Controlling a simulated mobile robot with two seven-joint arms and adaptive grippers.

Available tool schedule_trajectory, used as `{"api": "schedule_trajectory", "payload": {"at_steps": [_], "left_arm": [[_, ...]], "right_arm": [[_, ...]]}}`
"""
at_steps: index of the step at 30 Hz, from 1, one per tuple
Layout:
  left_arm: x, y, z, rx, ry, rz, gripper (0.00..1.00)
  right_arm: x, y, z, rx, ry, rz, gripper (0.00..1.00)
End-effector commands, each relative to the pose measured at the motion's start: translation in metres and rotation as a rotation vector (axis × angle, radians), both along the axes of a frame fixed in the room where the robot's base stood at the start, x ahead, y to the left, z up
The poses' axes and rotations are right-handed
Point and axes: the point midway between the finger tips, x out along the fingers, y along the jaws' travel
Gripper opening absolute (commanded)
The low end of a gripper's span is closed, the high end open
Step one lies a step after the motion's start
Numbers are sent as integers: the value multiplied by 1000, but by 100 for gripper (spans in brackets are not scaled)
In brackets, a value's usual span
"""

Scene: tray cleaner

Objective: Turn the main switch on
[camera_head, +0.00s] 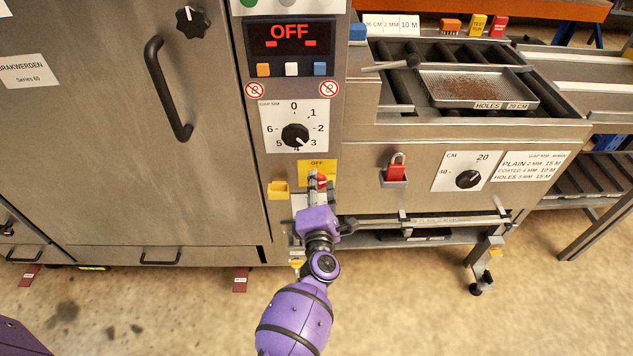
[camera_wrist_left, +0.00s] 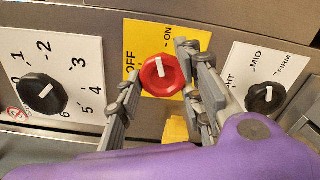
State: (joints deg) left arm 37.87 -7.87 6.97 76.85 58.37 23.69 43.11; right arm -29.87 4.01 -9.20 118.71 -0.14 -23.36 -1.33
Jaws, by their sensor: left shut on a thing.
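The main switch is a red round knob (camera_wrist_left: 162,74) with a white mark on a yellow plate (camera_wrist_left: 151,38) lettered OFF and ON. In the head view the red knob (camera_head: 321,181) is partly hidden by my left gripper (camera_head: 316,184), which comes up from below. In the left wrist view the fingers of my left gripper (camera_wrist_left: 160,77) stand on both sides of the knob, shut on it. The white mark points up in that view, towards the ON lettering side. The display (camera_head: 290,38) above reads OFF in red. My right gripper is not in view.
A numbered gap dial (camera_head: 295,135) sits above the switch. A red padlock-shaped part (camera_head: 396,168) and a CM dial (camera_head: 468,180) are to its right. A yellow holder (camera_head: 278,190) is close at the left. A dirty tray (camera_head: 480,88) lies on the rollers.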

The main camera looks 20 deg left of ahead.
Motion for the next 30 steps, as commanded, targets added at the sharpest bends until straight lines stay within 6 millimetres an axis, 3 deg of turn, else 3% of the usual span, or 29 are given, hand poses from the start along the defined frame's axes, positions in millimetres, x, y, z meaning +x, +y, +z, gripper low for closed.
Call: {"api": "schedule_trajectory", "payload": {"at_steps": [1, 13, 30], "left_arm": [[2, 5, 8, 45, 0, 12, 8], [3, 4, 9, 292, 69, 12, 8], [4, 2, 10, 370, 88, 10, 8]], "right_arm": [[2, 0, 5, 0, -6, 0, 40], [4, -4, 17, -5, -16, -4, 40], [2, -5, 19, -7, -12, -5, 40]]}}
